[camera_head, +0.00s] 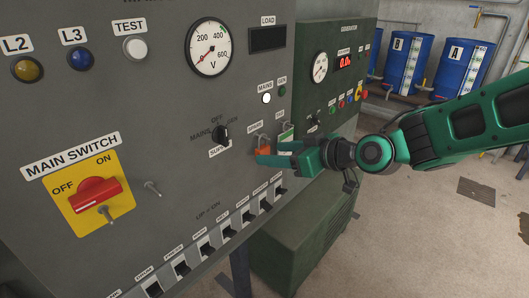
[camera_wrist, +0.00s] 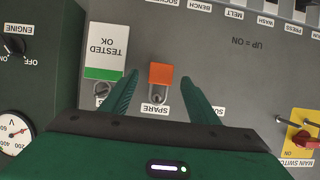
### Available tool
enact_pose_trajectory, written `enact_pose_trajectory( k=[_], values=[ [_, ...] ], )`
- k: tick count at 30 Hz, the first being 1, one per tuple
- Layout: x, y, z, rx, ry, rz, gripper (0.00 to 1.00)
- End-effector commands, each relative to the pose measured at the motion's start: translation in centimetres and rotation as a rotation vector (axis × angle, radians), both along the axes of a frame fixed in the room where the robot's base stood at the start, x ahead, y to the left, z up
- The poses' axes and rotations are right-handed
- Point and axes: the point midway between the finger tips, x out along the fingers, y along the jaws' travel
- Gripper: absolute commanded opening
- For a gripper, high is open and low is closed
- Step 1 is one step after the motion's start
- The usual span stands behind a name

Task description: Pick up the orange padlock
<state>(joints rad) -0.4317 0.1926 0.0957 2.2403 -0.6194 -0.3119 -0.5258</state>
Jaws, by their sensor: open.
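The orange padlock (camera_wrist: 161,74) hangs by its grey shackle on the grey panel, at the SPARE label, in the wrist view. It also shows in the head view (camera_head: 263,150), partly hidden by my gripper. My gripper (camera_wrist: 158,82) is open, with one green finger on each side of the padlock and visible space between each finger and the lock. In the head view my gripper (camera_head: 268,153) reaches to the panel from the right. I cannot tell whether a finger touches the panel.
A TESTED OK tag (camera_wrist: 106,50) hangs close beside one finger. A rotary selector (camera_head: 221,135), a row of black switches (camera_head: 207,248) and a red main switch (camera_head: 95,193) sit on the panel. A green generator cabinet (camera_head: 330,100) stands right of it.

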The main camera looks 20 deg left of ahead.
Motion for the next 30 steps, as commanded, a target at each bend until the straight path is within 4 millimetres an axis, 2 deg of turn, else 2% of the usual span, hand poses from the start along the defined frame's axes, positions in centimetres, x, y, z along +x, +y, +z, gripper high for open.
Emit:
enact_pose_trajectory(
  k=[6,14,20,30],
  values=[
    [1.0,2.6,-1.3,-0.001,0.0,0.001,0.55],
    [1.1,2.8,-1.3,0.0,0.0,-0.001,0.55],
    [1.1,2.8,-1.3,0.0,0.0,-0.001,0.07],
    [1.2,2.8,-1.1,0.0,-0.002,-0.001,0.07]
  ],
)
